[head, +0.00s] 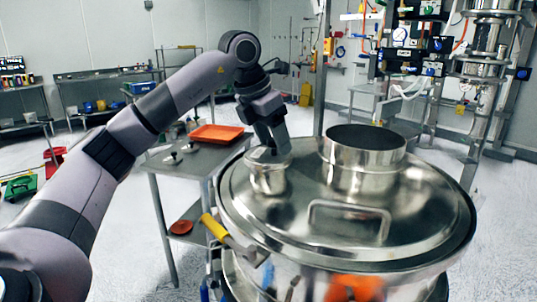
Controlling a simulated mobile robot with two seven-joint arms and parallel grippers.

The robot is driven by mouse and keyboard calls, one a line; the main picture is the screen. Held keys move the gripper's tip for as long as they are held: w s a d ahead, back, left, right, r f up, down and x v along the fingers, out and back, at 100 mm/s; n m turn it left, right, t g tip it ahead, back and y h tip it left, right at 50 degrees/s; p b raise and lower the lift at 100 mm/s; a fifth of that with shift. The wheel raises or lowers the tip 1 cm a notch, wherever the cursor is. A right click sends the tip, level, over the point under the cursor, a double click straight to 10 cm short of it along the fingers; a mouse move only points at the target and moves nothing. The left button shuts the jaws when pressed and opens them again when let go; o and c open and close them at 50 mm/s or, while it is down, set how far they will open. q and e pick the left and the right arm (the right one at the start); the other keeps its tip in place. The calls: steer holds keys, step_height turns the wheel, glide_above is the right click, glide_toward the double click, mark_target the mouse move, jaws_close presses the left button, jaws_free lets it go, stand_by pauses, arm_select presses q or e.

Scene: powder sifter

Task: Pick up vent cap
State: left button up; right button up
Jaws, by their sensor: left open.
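A small round steel vent port with a cap-like top, which looks like the vent cap (268,181), stands upright on the steel lid (300,218) of the sifter, at its left side. My left gripper (268,151) comes down from above, with its fingertips at the top of this part. The gripper is open. The fingers hide part of the top, and I cannot tell whether they touch it. My right gripper is not in view.
A wide open steel collar (362,165) rises from the lid right of the port. A lid handle (349,217) is in front. A yellow-handled clamp (216,228) sits at the lid's left edge. A side table (196,161) with an orange tray (216,134) stands behind left.

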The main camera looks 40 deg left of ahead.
arm_select(q)
jaws_close()
steer(key=shift+r, duration=0.15)
